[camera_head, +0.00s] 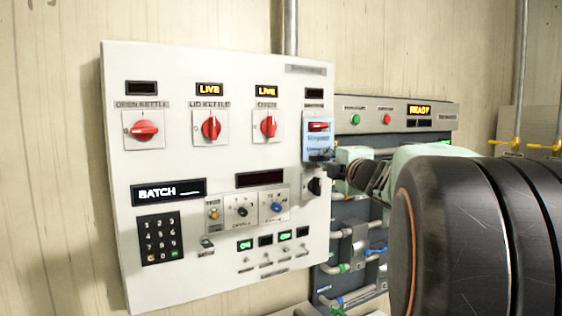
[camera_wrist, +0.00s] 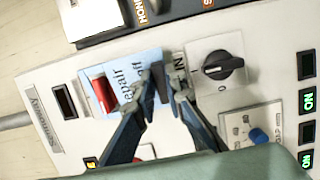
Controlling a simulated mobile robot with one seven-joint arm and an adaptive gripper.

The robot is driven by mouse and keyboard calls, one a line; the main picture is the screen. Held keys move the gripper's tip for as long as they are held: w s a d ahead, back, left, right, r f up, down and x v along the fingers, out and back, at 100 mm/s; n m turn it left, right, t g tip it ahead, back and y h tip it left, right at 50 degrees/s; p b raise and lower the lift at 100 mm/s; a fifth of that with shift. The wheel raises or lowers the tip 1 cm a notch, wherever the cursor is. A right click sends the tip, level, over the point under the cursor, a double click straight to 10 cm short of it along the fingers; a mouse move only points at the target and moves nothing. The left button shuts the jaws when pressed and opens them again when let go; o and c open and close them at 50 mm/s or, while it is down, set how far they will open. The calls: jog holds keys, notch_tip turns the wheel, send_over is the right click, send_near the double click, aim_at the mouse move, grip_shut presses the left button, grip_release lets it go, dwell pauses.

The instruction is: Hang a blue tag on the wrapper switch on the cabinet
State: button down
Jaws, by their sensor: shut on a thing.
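The blue tag (camera_head: 318,143) is at the cabinet's right column, over the place of the fourth red rotary switch (camera_head: 318,127). In the wrist view the light blue tag (camera_wrist: 136,68) bears the word "repair", and the red switch handle (camera_wrist: 104,95) shows at its upper part, with tag around it. Whether the tag hangs on the handle by itself I cannot tell. The handle lies horizontal in the head view. My gripper (camera_wrist: 168,80) is shut on a dark piece at the tag's lower end, close to the panel.
The white cabinet (camera_head: 222,75) carries three more red switches, a keypad (camera_head: 161,239) and small knobs. A black rotary knob (camera_wrist: 224,65) sits just beside my fingers. A grey panel (camera_head: 445,115) with buttons and pipes below stands to the right.

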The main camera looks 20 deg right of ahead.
dwell(0.4)
jog(key=c, duration=1.9)
grip_release()
jog(key=shift+s+d, duration=0.1)
jog(key=shift+s, duration=0.1)
